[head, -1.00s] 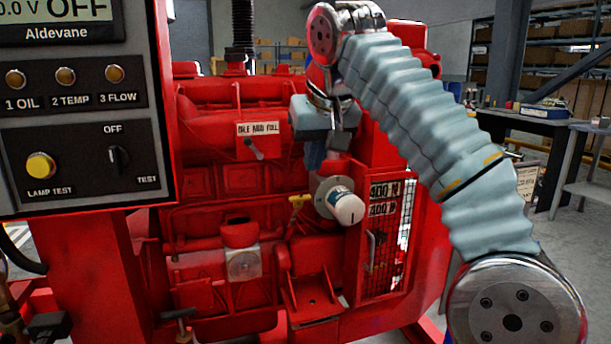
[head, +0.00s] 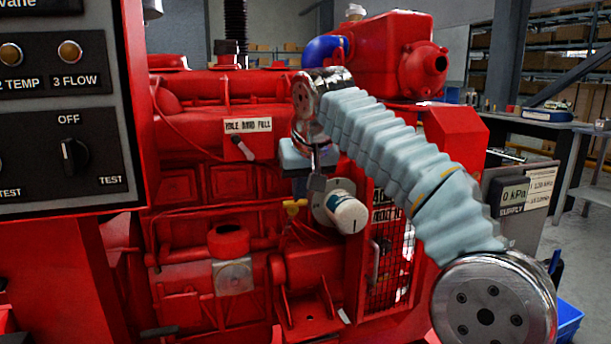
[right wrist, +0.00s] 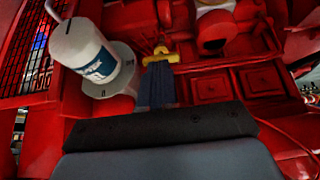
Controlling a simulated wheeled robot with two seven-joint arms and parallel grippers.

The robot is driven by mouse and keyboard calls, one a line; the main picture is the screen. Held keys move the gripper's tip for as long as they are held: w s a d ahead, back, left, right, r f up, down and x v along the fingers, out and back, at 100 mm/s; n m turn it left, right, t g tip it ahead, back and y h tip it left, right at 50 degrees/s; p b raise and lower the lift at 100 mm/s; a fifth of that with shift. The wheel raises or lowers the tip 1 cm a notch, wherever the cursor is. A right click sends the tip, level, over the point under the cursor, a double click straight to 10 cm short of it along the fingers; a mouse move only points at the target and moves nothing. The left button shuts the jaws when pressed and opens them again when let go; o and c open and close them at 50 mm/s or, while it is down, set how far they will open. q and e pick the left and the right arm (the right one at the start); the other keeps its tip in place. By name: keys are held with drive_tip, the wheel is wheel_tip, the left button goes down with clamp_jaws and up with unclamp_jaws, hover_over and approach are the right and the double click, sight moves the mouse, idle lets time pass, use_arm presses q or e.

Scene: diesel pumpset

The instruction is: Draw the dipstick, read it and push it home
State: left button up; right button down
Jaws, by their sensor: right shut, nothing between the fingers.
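The dipstick's yellow handle (head: 294,206) shows on the side of the red engine (head: 190,180), left of the white filter canister (head: 346,213). Its rod is hidden. My right gripper (head: 317,184) is shut and empty, pointing down just above and to the right of the handle. In the right wrist view the closed fingers (right wrist: 158,75) point at the yellow handle (right wrist: 160,54), which lies just beyond their tips. I cannot tell whether they touch. My left gripper is not in view.
A control panel (head: 62,150) stands close at the left. The canister and a mesh guard (head: 390,255) crowd the right of the handle. A lever (head: 242,147) with a label sits above left. A supply display (head: 514,195) and workbench (head: 530,128) are at the right.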

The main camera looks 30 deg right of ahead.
sight(290, 219)
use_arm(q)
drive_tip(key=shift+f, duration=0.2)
use_arm(e)
drive_tip(key=shift+x, duration=1.2)
drive_tip(key=shift+w, duration=0.1)
use_arm(q)
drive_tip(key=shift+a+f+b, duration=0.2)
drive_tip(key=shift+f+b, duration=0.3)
drive_tip(key=shift+b, duration=0.15)
use_arm(e)
drive_tip(key=x, duration=1.1)
drive_tip(key=shift+w+d+r, duration=0.1)
drive_tip(key=shift+w+d, duration=0.05)
drive_tip(key=shift+w, duration=0.35)
